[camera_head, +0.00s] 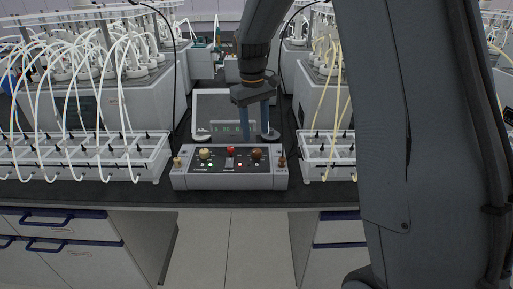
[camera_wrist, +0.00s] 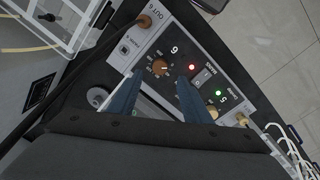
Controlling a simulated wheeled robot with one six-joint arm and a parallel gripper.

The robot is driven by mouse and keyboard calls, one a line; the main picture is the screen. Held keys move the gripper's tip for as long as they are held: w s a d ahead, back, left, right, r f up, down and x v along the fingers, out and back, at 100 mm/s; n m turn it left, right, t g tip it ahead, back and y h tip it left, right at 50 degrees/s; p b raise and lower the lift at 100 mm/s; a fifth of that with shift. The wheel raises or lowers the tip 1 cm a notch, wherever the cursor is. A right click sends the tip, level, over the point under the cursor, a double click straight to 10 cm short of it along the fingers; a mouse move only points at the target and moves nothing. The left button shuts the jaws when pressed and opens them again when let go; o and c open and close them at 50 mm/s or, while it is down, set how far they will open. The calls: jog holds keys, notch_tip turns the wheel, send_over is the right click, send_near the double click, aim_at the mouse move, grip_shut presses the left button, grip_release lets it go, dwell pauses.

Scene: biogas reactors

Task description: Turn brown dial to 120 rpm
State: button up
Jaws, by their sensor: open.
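The control box (camera_head: 230,180) stands at the front edge of the dark bench, with a brown dial (camera_head: 257,154) on its right half and a cream dial (camera_head: 205,153) on its left half. In the wrist view the brown dial (camera_wrist: 160,67) sits inside a printed scale whose numbers I cannot read. My gripper (camera_head: 256,138) hangs above and behind the box, on the brown dial's side. In the wrist view its two blue fingers (camera_wrist: 157,88) are apart and empty, with the dial just beyond and between their tips. I see no contact with the dial.
A red button (camera_head: 230,150) sits between the dials. A screen (camera_head: 226,112) stands behind the box. White racks with tubing stand at left (camera_head: 90,155) and right (camera_head: 328,150). A black cable (camera_wrist: 75,75) runs from the box's corner connector (camera_wrist: 144,21).

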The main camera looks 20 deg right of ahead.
aim_at(257, 151)
notch_tip(257, 151, down, 8)
jog(key=shift+d+r+p, duration=0.15)
jog(key=shift+r+p, duration=0.1)
jog(key=shift+p, duration=0.7)
jog(key=shift+c, duration=0.4)
jog(key=c, duration=1)
jog(key=shift+o, duration=0.2)
